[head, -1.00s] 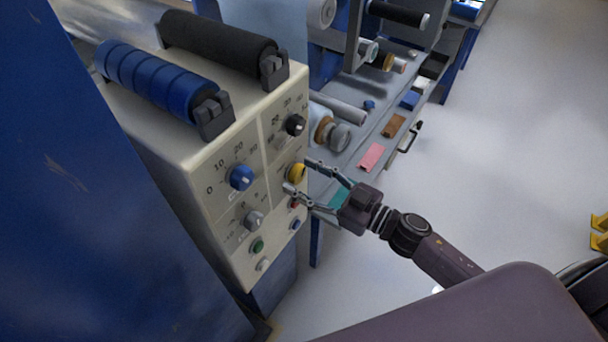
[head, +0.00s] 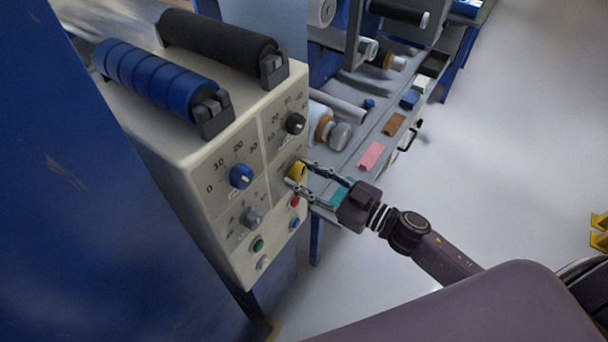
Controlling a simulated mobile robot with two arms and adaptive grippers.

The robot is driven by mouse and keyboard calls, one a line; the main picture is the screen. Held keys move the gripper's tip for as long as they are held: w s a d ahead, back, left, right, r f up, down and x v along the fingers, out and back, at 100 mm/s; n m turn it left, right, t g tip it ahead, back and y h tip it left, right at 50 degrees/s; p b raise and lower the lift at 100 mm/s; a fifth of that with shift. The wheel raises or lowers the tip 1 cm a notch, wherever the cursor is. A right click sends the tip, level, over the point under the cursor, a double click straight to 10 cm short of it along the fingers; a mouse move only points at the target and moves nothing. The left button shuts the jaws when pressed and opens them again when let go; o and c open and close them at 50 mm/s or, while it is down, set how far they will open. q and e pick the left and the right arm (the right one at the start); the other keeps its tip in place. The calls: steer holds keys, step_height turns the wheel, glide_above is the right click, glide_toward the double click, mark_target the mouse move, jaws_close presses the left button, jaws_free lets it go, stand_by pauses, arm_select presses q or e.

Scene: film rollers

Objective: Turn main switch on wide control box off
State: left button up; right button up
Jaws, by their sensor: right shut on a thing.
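The wide control box (head: 180,165) is cream-coloured, with dials and buttons on its front panel. A yellow knob (head: 296,170), which looks like the main switch, sits on the right part of the panel. My right gripper (head: 298,174) comes in from the right, with its two fingers around the yellow knob, shut on it. The fingers cover part of the knob, and its marking cannot be read. A blue dial (head: 241,176), a black dial (head: 294,123) and a grey dial (head: 252,217) are on the same panel. My left gripper is not in view.
Blue and black rollers top the box. A grey shelf (head: 350,150) with rollers and small blocks stands behind.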

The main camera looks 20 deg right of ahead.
steer(key=n, duration=0.3)
steer(key=shift+n, duration=0.3)
steer(key=n, duration=0.3)
steer(key=shift+n, duration=0.4)
steer(key=n+b, duration=0.1)
steer(key=n, duration=0.4)
steer(key=shift+n, duration=0.4)
steer(key=o, duration=1.2)
steer(key=shift+n, duration=0.3)
steer(key=shift+c, duration=0.2)
steer(key=v, duration=1.2)
